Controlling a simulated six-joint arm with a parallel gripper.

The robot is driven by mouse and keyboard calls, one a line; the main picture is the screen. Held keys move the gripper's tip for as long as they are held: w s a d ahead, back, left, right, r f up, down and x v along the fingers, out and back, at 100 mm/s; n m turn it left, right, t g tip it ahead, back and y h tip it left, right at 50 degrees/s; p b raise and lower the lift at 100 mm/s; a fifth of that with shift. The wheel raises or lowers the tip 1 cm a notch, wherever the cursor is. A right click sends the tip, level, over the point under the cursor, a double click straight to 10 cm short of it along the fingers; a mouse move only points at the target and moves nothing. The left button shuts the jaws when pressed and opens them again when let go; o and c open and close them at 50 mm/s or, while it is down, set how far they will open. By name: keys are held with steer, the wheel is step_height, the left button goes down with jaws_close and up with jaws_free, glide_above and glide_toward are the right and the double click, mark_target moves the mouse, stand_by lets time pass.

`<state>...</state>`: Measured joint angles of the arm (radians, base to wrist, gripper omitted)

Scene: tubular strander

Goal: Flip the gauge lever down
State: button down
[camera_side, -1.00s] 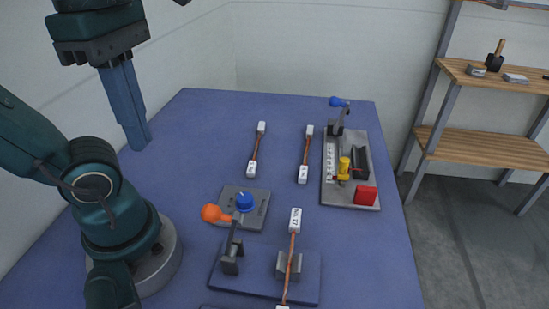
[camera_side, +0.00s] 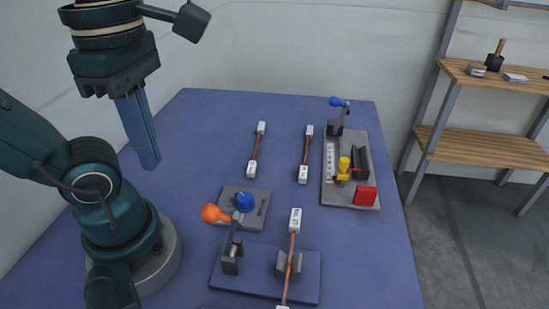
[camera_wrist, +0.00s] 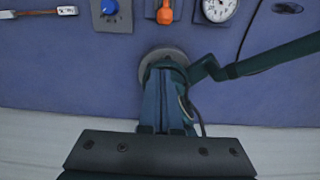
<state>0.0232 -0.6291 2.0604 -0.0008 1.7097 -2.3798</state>
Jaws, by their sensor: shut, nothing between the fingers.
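A lever with an orange knob (camera_side: 211,213) stands raised from a dark hinge block (camera_side: 231,263) on a blue base plate (camera_side: 262,284). I cannot tell for certain that this is the gauge lever. The orange knob also shows at the top of the wrist view (camera_wrist: 165,13), with a white round dial gauge (camera_wrist: 219,7) to its right. My gripper (camera_side: 152,165) is shut and empty, pointing down above the table, left of the orange knob and apart from it.
A grey plate with a blue knob (camera_side: 244,202) sits just behind the lever. A cable rests in a cradle (camera_side: 285,266) on the blue plate. Two more cables (camera_side: 256,150) lie farther back. A grey fixture (camera_side: 350,190) with another blue-knobbed lever (camera_side: 337,103) stands at right.

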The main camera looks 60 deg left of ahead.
mark_target(211, 207)
step_height(211, 207, down, 7)
steer(key=w+d, duration=0.2)
steer(key=shift+w+d, duration=0.35)
steer(key=shift+d, duration=0.05)
steer(key=shift+w+d, duration=0.1)
stand_by(0.5)
steer(key=shift+w+d+r, duration=0.15)
steer(key=shift+w+d, duration=0.15)
steer(key=shift+w+d+r, duration=0.2)
steer(key=shift+w+d, duration=0.35)
steer(key=w+d+f, duration=0.1)
steer(key=w+d, duration=0.2)
steer(key=w+d+f, duration=0.4)
steer(key=w+d, duration=0.1)
steer(key=shift+w+d, duration=0.35)
steer(key=shift+w+d+f+g+y, duration=0.25)
steer(key=shift+f+g+y, duration=0.25)
steer(key=shift+f, duration=0.05)
steer(key=shift+w+d+f+g+y, duration=0.25)
steer(key=shift+f+g+y, duration=0.25)
steer(key=shift+f, duration=0.05)
